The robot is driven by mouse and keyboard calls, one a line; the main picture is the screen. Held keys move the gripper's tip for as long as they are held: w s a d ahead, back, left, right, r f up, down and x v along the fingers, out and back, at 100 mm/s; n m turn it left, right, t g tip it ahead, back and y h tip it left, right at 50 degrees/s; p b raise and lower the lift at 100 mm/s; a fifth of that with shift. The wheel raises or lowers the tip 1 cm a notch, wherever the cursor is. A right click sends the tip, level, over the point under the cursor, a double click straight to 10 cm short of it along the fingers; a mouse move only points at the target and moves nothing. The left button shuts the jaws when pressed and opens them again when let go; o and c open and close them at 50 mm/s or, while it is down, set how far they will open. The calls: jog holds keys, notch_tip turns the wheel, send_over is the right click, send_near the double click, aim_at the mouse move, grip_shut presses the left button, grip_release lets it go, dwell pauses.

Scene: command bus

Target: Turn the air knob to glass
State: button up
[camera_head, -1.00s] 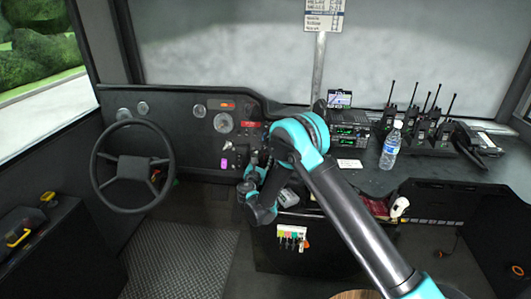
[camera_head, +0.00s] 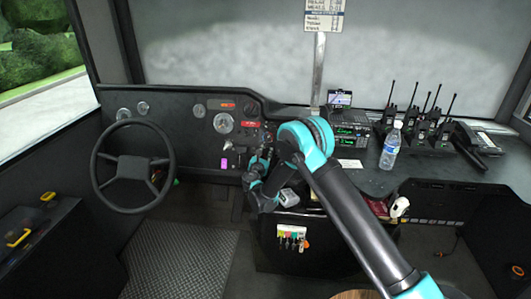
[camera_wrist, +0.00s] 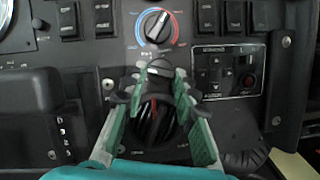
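In the wrist view a round black knob (camera_wrist: 154,124) with a red pointer line sits low on the dark dashboard panel. Its pointer stands about upright. The labels around it are too small or covered to read. My gripper (camera_wrist: 161,82) is open, with one green finger on the left and one on the right of this knob. I cannot tell whether the fingers touch it. A second knob (camera_wrist: 157,26), with a blue and red ring, sits above the fingertips. In the head view my gripper is at the dash right of the steering wheel, and the black knob is hidden.
Rocker switches (camera_wrist: 68,22) and a small button panel (camera_wrist: 230,72) flank the knobs. A gear selector block (camera_wrist: 42,105) is at left. In the head view are the steering wheel (camera_head: 133,166), a water bottle (camera_head: 391,147) and radios (camera_head: 430,130) on the counter.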

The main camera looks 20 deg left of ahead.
grip_shut()
jog(key=shift+m, duration=0.3)
jog(key=m+h, duration=0.1)
jog(key=m, duration=0.1)
jog(key=m+h, duration=0.1)
jog(key=m, duration=0.3)
jog(key=shift+a+r+m+g+h, duration=0.15)
jog(key=shift+a+m+g+h, duration=0.15)
jog(key=shift+g+h, duration=0.1)
jog(key=m+g, duration=0.1)
jog(key=m, duration=0.2)
jog(key=m+h, duration=0.1)
jog(key=m, duration=0.2)
jog(key=shift+a+r+m+g+h, duration=0.2)
jog(key=shift+m+g+h, duration=0.1)
jog(key=shift+g, duration=0.1)
jog(key=o, duration=0.7)
grip_release()
jog(key=shift+c, duration=0.2)
